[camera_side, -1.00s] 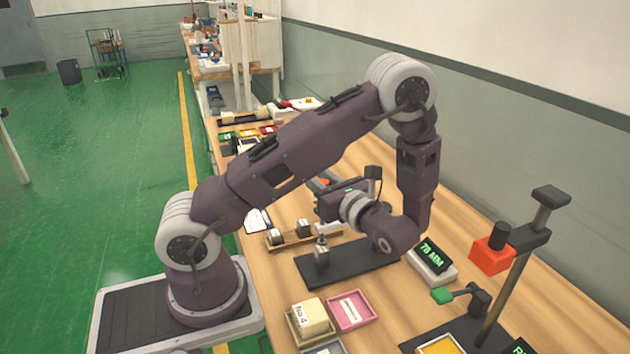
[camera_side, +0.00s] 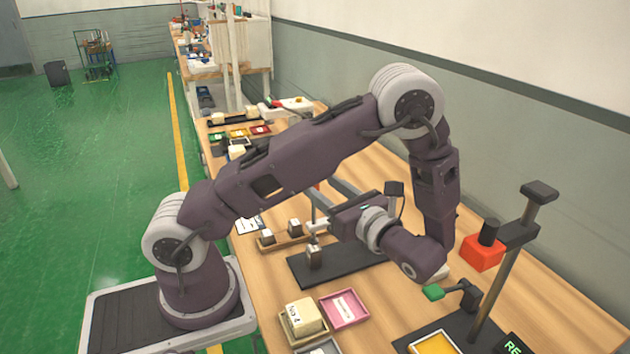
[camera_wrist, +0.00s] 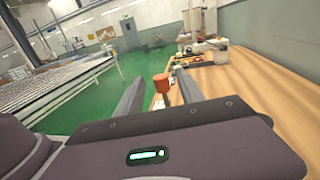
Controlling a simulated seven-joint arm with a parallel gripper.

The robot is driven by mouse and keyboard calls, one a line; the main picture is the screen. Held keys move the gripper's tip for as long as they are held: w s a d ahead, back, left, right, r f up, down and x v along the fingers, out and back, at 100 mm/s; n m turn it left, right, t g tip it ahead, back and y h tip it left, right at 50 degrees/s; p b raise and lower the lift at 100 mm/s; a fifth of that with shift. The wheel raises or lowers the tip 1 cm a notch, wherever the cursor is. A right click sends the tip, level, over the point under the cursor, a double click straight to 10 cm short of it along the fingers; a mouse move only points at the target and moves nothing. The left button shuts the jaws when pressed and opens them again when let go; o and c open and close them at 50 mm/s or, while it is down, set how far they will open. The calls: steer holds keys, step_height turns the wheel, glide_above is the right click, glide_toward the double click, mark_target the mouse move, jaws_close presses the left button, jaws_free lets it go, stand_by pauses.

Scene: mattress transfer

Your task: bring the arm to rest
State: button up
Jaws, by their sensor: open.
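My gripper (camera_side: 322,186) is raised over the wooden bench in the side view, its two grey fingers pointing up and away to the left. In the wrist view my gripper (camera_wrist: 158,77) has its fingers spread apart with nothing held between them. An orange-red object (camera_wrist: 161,83) shows in the gap, beyond the fingers. Below my gripper, a small metal block (camera_side: 314,256) stands on a dark plate (camera_side: 345,267), apart from the fingers. My wrist hides part of the bench behind it.
A wooden rack (camera_side: 282,243) holds small metal blocks. A cream block (camera_side: 302,315) marked No 4 sits in a tray beside a pink tray (camera_side: 343,307). At right stand a post (camera_side: 497,285) and a red piece with a black knob (camera_side: 483,256). The far right bench is bare.

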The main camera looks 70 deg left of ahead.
steer(key=s+d+r+n+h, duration=0.4)
steer(key=s+r+n+h, duration=0.1)
steer(key=s+n+h, duration=0.45)
steer(key=s+d+r+n+t+h, duration=0.1)
steer(key=d+r+n+t+h, duration=0.1)
steer(key=d+n+t+h, duration=0.1)
steer(key=s+d+r+n+t+h, duration=0.1)
steer(key=d+r+n+t+h, duration=0.2)
steer(key=d+t+h, duration=0.2)
steer(key=d+t, duration=0.1)
steer(key=d, duration=0.1)
steer(key=shift+s+d, duration=0.3)
steer(key=shift+d, duration=0.05)
